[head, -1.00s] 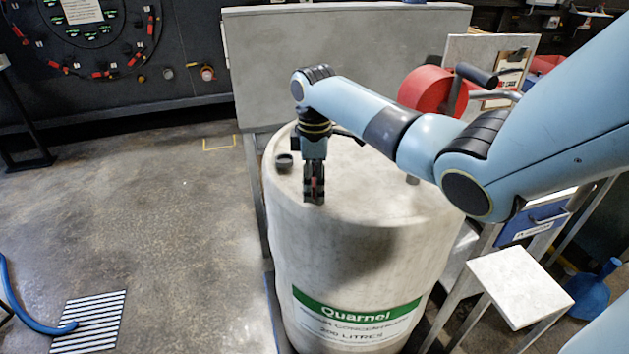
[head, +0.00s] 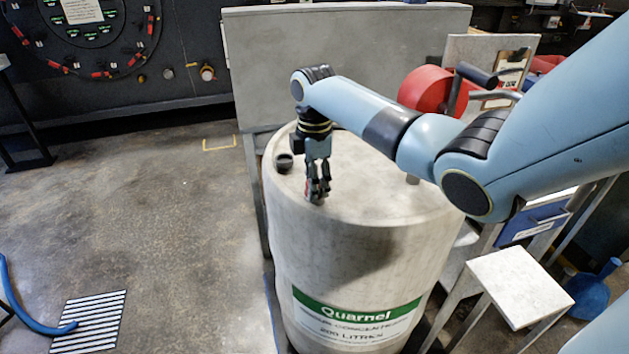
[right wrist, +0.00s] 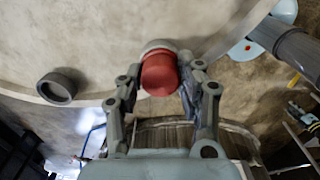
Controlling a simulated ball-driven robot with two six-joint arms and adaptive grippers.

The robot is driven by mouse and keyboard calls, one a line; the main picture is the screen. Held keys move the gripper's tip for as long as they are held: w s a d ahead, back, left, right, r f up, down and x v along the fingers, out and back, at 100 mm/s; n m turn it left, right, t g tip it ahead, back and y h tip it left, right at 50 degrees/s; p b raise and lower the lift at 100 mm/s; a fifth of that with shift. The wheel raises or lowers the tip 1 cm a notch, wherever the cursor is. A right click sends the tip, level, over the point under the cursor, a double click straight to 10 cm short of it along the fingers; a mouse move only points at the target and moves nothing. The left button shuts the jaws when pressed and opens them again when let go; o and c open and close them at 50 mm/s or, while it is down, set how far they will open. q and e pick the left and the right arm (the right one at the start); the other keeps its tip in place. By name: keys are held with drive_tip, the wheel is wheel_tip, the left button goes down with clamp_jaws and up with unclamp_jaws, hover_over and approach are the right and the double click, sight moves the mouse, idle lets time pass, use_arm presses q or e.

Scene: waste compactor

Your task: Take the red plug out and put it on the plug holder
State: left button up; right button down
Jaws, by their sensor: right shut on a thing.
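The red plug (right wrist: 160,76) shows between my right fingertips in the right wrist view, with a pale grey collar at its far end. My right gripper (head: 317,198) is shut on it, pointing down at the near part of the drum top (head: 365,180). In the head view the fingers mostly hide the plug. I cannot tell whether it is still seated in the drum. A dark round ring (head: 284,162) stands on the drum top left of the gripper; it also shows in the right wrist view (right wrist: 58,87). I cannot make out which thing is the plug holder. My left gripper is not in view.
A grey panel (head: 345,65) stands behind the drum. A red cylinder with a dark handle (head: 430,90) is behind my right forearm. A pale square plate (head: 520,288) is at the lower right. Floor on the left is mostly open, with a blue hose (head: 25,318) and a grate.

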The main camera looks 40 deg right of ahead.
drive_tip(key=shift+n, duration=0.5)
drive_tip(key=n, duration=0.3)
drive_tip(key=shift+n, duration=1.1)
drive_tip(key=shift+n, duration=0.7)
drive_tip(key=n, duration=0.3)
drive_tip(key=shift+n, duration=0.3)
